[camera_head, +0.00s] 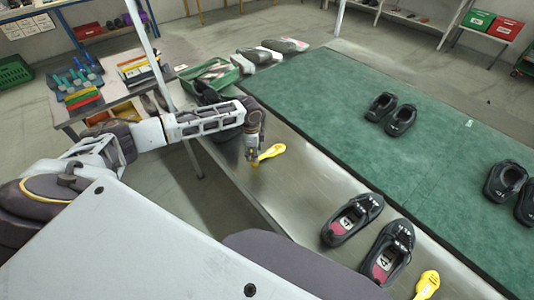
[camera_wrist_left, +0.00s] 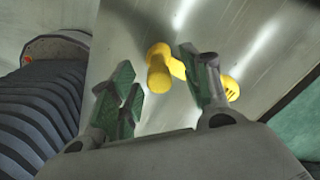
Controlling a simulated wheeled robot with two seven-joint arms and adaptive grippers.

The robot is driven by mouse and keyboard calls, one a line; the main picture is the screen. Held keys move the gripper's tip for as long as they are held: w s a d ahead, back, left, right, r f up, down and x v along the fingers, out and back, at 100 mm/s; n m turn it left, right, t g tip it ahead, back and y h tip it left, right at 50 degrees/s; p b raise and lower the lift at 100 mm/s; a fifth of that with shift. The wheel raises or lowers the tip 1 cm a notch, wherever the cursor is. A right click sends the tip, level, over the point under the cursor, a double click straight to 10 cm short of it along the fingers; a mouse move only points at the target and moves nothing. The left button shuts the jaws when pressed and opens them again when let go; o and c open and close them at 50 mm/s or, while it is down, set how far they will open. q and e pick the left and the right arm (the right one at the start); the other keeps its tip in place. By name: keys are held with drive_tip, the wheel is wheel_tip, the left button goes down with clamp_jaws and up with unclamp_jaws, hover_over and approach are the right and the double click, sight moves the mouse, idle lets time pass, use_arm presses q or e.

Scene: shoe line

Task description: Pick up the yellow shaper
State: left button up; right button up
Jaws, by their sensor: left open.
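A yellow shaper (camera_head: 271,152) lies on the metal ledge (camera_head: 300,185), just right of my left gripper (camera_head: 254,158). My left gripper is low over the ledge and open. In the left wrist view, the shaper's thick rounded end (camera_wrist_left: 159,70) shows between the fingers of my left gripper (camera_wrist_left: 164,84). The shaper runs behind the right-hand finger, which hides its middle, and its other end (camera_wrist_left: 231,89) shows beyond that finger. I cannot tell whether a finger touches it. A second yellow shaper (camera_head: 427,284) lies at the lower right. My right gripper is not in view.
A pair of black shoes with pink insoles (camera_head: 352,217) stands on the ledge to the right. More black shoes (camera_head: 392,114) stand on the green mat (camera_head: 345,90). A green crate (camera_head: 209,74) and grey shoes (camera_head: 285,45) are behind my left arm. The ledge between gripper and shoes is clear.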

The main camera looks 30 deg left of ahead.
use_arm(q)
drive_tip(key=shift+f, duration=0.55)
clamp_jaws()
